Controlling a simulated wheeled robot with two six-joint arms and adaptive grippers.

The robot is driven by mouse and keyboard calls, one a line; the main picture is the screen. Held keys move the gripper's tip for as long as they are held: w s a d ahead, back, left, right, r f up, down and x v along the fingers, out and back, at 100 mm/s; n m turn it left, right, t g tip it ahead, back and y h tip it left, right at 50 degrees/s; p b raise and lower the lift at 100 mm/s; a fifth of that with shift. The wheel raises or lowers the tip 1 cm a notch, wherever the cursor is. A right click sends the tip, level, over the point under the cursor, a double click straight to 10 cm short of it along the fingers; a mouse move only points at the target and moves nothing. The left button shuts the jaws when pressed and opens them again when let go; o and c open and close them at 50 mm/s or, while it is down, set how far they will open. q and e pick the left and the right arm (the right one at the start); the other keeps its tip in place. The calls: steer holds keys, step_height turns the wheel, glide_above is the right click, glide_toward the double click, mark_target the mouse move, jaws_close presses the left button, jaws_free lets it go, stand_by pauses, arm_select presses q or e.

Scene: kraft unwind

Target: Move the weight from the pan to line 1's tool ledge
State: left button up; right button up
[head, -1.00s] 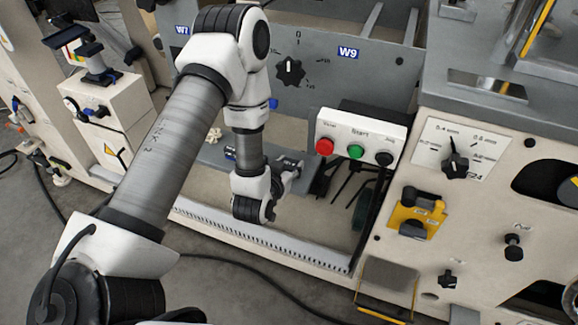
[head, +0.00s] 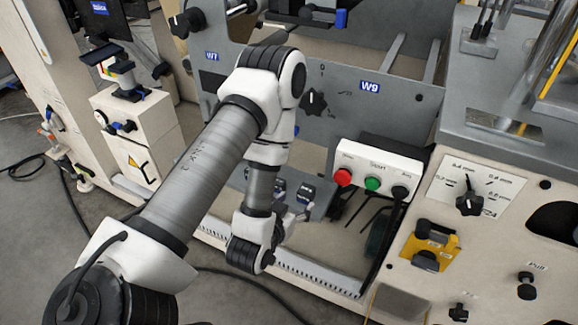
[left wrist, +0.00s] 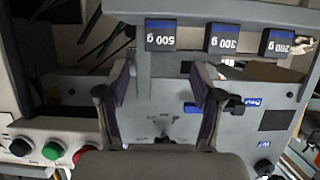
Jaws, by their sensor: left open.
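My left gripper (left wrist: 160,98) is open, with its two fingers apart and nothing between them. In the left wrist view, dark weights with blue tops stand in a row on a grey ledge (left wrist: 190,12) past the fingertips: the 500 g weight (left wrist: 161,36), the 300 g weight (left wrist: 222,40) and another (left wrist: 278,43) at the right. The 500 g weight lies nearest the gap between the fingers, apart from them. In the head view, the gripper is mostly hidden behind my left wrist, beside dark blocks (head: 304,194). I cannot clearly make out the pan. My right gripper is not in view.
A button box (head: 376,172) with red, green and black buttons sits right of my left wrist. A grey panel marked W7 and W9 (head: 340,75) stands behind the arm. A yellow-backed switch (head: 431,247) is on the right cabinet. Open floor lies at lower left.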

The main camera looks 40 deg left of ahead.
arm_select(q)
steer(key=s+d+f+g+h+p, duration=0.1)
steer(key=s+d+f+g, duration=0.1)
steer(key=s+f+g, duration=0.2)
steer(key=s+d+f+m+g+h+p, duration=0.1)
steer(key=s+d+f+g, duration=0.2)
steer(key=s, duration=0.6)
steer(key=s+d+f+m+g+h+p, duration=0.1)
steer(key=s+d+f+g, duration=0.1)
steer(key=s+f+g, duration=0.3)
steer(key=shift+s+d+g, duration=0.3)
steer(key=shift+s+g, duration=0.3)
steer(key=shift+s, duration=0.25)
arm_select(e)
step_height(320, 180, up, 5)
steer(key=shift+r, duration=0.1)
